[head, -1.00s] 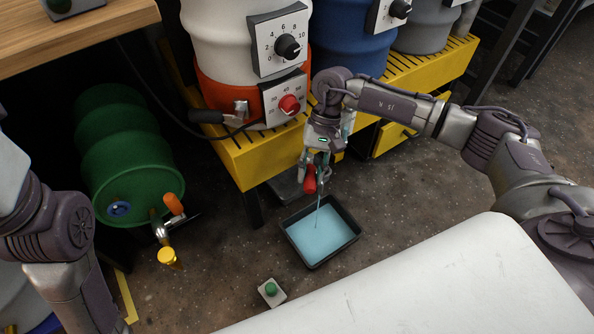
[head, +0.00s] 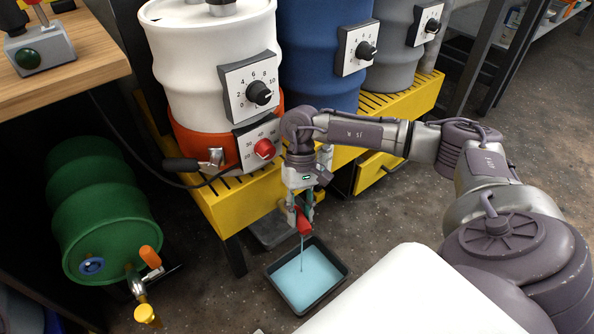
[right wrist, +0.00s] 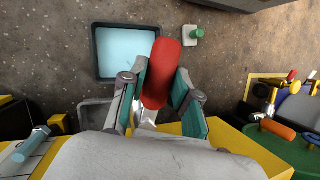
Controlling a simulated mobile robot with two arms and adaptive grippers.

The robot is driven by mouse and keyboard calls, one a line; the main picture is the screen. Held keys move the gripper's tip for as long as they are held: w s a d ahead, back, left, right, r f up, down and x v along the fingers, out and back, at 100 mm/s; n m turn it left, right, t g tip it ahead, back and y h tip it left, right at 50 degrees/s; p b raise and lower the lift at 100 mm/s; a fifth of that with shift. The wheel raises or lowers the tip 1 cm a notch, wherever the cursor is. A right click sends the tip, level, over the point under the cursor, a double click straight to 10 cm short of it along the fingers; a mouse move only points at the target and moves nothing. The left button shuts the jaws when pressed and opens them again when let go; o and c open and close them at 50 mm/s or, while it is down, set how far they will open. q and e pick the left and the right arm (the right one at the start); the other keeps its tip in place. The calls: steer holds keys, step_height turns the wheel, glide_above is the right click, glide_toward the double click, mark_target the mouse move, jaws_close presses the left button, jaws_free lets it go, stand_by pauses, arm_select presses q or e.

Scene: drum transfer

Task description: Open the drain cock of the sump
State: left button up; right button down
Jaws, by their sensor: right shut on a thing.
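The yellow sump (head: 222,214) with its slotted top stands under the drums. The red handle of its drain cock (head: 304,224) shows below my right gripper (head: 300,212), at the sump's front edge. My right gripper is shut on this handle. In the right wrist view the red handle (right wrist: 163,72) sits between the two fingers (right wrist: 160,92). A thin blue stream falls below the handle into a black tray (head: 281,294), which holds light blue liquid. The cock's body is mostly hidden by the gripper. My left gripper is out of view.
A green drum (head: 105,222) with an orange-handled tap lies at the left. White (head: 205,55), blue (head: 320,50) and grey drums stand on the sump. A wooden bench (head: 95,55) is at the upper left.

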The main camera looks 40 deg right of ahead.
steer(key=c, duration=0.8)
jaws_free()
steer(key=shift+c, duration=0.2)
steer(key=v, duration=1.2)
steer(key=shift+d, duration=0.15)
